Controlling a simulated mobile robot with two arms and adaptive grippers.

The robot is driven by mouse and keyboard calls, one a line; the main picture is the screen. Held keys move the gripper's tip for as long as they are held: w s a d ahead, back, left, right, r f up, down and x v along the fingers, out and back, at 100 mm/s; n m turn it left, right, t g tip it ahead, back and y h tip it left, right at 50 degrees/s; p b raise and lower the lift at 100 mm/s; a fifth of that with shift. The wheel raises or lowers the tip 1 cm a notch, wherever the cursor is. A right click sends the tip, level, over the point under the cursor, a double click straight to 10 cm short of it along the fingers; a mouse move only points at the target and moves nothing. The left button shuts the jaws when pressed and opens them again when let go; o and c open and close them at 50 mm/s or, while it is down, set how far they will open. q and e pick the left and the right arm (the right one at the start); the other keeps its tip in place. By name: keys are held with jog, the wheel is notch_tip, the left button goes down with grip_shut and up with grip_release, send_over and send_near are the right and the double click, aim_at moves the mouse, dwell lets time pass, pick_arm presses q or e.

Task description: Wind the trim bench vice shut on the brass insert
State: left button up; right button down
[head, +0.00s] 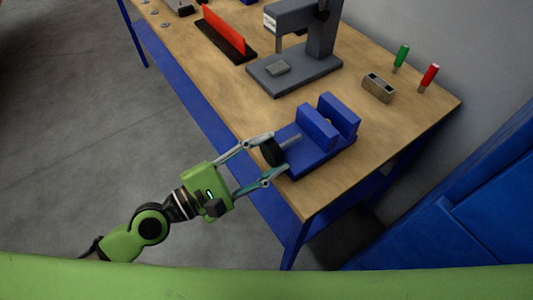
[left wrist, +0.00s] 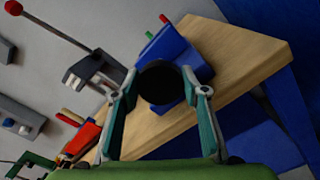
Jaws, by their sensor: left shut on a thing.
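The blue bench vice (head: 318,150) stands at the near edge of the wooden bench, and it also shows in the left wrist view (left wrist: 172,46). Its two upright jaws stand apart with a gap between them. A small brass-coloured bit (head: 329,121) shows in that gap, mostly hidden by the front jaw. A black round handwheel (head: 272,152) sits on the vice's grey screw, facing me. My left gripper (head: 270,161) is shut on the handwheel, one finger on each side; the wheel fills the space between the fingers in the left wrist view (left wrist: 160,82). My right gripper is not in view.
A grey press (head: 300,50) stands behind the vice on the bench (head: 210,75). A hollow metal block (head: 378,88), a green-handled tool (head: 401,56) and a red-handled tool (head: 428,76) are to the right. A red plate (head: 222,30) is farther left. A blue cabinet (head: 460,210) stands at right.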

pick_arm(q)
jog(key=shift+m, duration=0.6)
jog(key=o, duration=0.9)
jog(key=shift+o, duration=1.2)
jog(key=shift+w+d+f, duration=0.1)
jog(key=shift+w, duration=0.05)
